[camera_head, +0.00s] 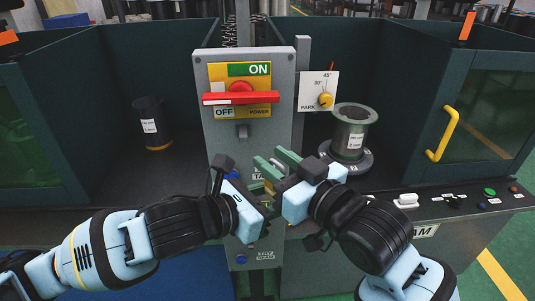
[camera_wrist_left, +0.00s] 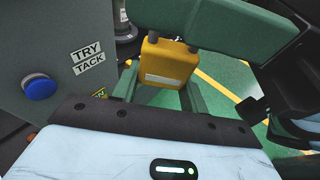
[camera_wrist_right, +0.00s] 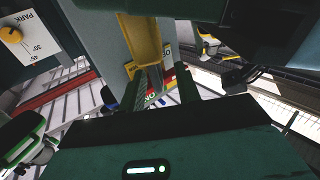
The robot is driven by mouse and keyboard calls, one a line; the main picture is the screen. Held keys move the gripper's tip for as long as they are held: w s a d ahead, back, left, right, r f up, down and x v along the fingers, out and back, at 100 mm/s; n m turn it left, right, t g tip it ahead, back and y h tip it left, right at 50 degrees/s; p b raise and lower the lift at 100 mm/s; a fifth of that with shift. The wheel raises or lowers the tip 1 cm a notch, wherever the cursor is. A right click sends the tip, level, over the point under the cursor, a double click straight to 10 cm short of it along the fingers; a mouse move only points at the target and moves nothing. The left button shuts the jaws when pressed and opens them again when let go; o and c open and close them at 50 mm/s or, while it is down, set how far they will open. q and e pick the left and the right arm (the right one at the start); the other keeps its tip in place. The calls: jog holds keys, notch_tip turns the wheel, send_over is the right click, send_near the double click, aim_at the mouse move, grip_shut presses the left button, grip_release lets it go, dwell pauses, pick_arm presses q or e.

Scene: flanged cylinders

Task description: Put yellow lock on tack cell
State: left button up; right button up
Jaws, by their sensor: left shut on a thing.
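The yellow lock (camera_wrist_left: 170,62), a block with a pale label, sits between the green fingers of my left gripper (camera_wrist_left: 158,98) in the left wrist view. My left gripper is shut on it. In the head view only a bit of yellow (camera_head: 269,187) shows between the two grippers, in front of the grey panel. My right gripper (camera_head: 278,163) is close beside it, its two green fingers apart. The right wrist view shows a yellow piece (camera_wrist_right: 145,42) just beyond the spread fingers (camera_wrist_right: 164,90); whether they touch it is unclear. TRY and TACK labels (camera_wrist_left: 88,58) mark the panel.
The grey panel (camera_head: 214,139) carries a red power handle (camera_head: 240,98). A dark cylinder (camera_head: 152,122) stands in the left bay. A grey flanged cylinder (camera_head: 352,132) stands in the right bay, near a yellow door handle (camera_head: 443,135). A park dial (camera_head: 320,91) is beside the panel.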

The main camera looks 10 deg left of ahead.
jog(key=shift+x, duration=1.4)
grip_shut()
pick_arm(q)
jog(key=o, duration=1.1)
jog(key=s+a+f+n+t+y, duration=0.1)
jog(key=a+f+n+y, duration=0.1)
jog(key=a, duration=0.3)
jog(key=s+a+f+n+t+y, duration=0.1)
jog(key=a+f+n+y, duration=0.2)
jog(key=a+f+y, duration=0.1)
jog(key=s+a+f+n+t+y, duration=0.1)
jog(key=s+a+f+n+y, duration=0.1)
jog(key=a+f+n+y, duration=0.1)
jog(key=shift+a+f, duration=0.25)
jog(key=shift+a, duration=0.45)
jog(key=shift+a+f, duration=0.25)
jog(key=shift+a, duration=0.45)
